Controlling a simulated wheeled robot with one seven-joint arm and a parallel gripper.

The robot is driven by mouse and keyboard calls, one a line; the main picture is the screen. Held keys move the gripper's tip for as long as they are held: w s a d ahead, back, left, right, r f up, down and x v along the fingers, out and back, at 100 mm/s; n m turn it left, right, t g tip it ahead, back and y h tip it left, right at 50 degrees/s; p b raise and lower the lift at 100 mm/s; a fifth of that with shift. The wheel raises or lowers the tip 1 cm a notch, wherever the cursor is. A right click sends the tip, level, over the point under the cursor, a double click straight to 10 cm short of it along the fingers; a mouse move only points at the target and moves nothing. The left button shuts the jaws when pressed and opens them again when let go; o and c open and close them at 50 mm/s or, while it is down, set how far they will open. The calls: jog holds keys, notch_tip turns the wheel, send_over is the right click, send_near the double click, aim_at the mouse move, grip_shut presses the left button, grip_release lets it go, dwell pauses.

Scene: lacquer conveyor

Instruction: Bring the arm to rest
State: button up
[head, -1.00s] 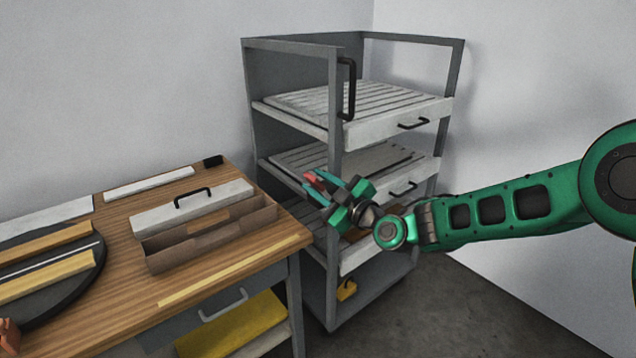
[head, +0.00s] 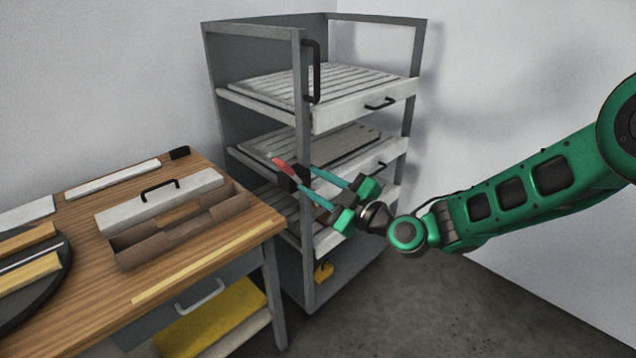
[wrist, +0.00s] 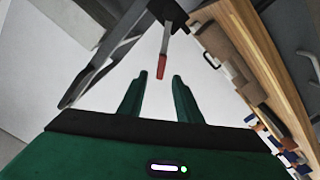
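My gripper (head: 302,177) is in front of the grey rack, at about the height of its middle shelf. Its two green fingers are apart with nothing between them; the wrist view shows the same gap (wrist: 157,82). A small red piece (head: 281,162) with a dark block shows just beyond the fingertips. In the wrist view, the red piece (wrist: 162,66) lies ahead of the gap, below a dark block (wrist: 168,12). I cannot tell what the block is fixed to. My arm reaches in from the right, bent at the wrist.
The grey rack (head: 305,250) holds slatted trays (head: 360,113) with black handles. A wooden bench (head: 85,290) at left carries a brown divided box (head: 127,256), a white lidded piece (head: 115,215) and a dark round plate (head: 50,285). Floor at lower right is clear.

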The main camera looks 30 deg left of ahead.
jog(key=w+d+f+m+t+h, duration=0.15)
jog(key=w+d+h, duration=0.3)
jog(key=d, duration=0.85)
jog(key=w+d+m+h, duration=0.3)
jog(key=w+d, duration=0.3)
jog(key=d, duration=0.6)
jog(key=d+m+h, duration=0.5)
jog(key=d+m, duration=0.1)
jog(key=d, duration=1.6)
jog(key=s+d+m+g+h, duration=0.1)
jog(key=s+d+m+h, duration=0.1)
jog(key=s+d+m, duration=0.55)
jog(key=s+d+m+g+h, duration=0.1)
jog(key=s+d+m+h, duration=0.15)
jog(key=s+d, duration=0.9)
jog(key=s+d+m+g, duration=0.3)
jog(key=s+d+m, duration=0.5)
jog(key=s+d, duration=0.3)
jog(key=s, duration=0.4)
jog(key=shift+g, duration=0.35)
